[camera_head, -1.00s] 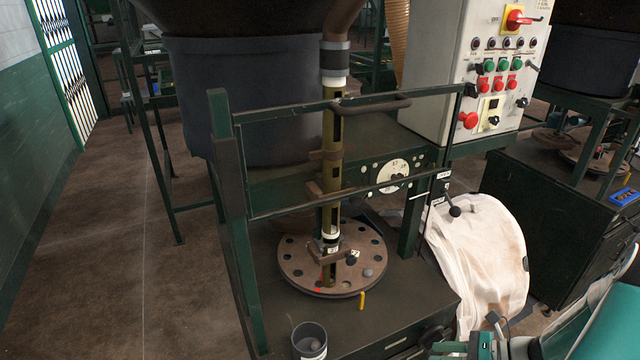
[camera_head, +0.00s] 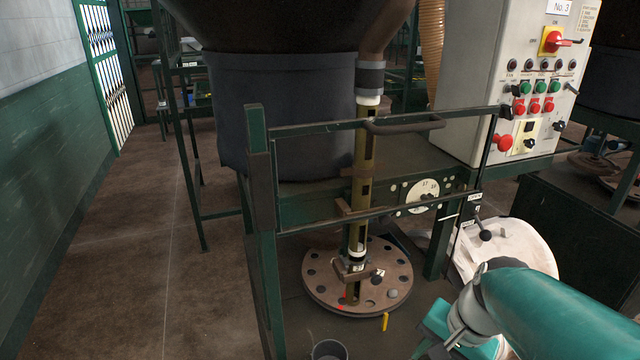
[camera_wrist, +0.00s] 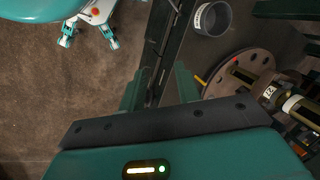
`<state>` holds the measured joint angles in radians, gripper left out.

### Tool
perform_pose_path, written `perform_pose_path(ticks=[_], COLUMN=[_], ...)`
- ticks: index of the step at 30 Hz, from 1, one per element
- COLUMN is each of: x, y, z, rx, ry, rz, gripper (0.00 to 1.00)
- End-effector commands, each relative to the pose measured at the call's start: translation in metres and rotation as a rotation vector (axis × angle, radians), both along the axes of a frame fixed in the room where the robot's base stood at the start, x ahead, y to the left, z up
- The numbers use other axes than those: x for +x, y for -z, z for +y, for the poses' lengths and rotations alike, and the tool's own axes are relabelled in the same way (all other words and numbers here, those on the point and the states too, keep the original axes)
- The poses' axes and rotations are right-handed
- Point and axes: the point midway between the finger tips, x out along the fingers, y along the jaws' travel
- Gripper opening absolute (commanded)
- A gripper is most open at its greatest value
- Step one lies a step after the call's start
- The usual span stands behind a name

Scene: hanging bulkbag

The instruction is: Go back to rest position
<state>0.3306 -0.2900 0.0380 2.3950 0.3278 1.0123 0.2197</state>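My teal arm reaches in from the lower right in the head view. My gripper (camera_head: 440,335) is at its end, low at the bottom edge, to the right of the round brown plate (camera_head: 320,285). In the wrist view, my gripper's dark bar and teal housing fill the bottom. I see nothing held.
The green frame (camera_head: 262,200) and its handle (camera_head: 405,125) stand over the plate. A control box (camera_head: 480,70) is at upper right. A grey cup (camera_head: 328,348) is at the bottom edge; it also shows in the wrist view (camera_wrist: 212,18). Floor at left (camera_head: 130,260) is clear.

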Motion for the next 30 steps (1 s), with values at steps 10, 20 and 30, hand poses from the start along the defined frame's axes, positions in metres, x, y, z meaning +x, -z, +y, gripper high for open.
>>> perform_pose_path(ticks=[10,20,30], x=[-0.027,-0.04,-0.039], y=[-0.06,-0.084,-0.084], z=[0.028,0.034,0.034], rx=[-0.305,-0.437,-0.435], ry=[-0.43,-0.602,-0.6], rz=[-0.303,-0.436,-0.433], gripper=[0.33,0.33,0.33])
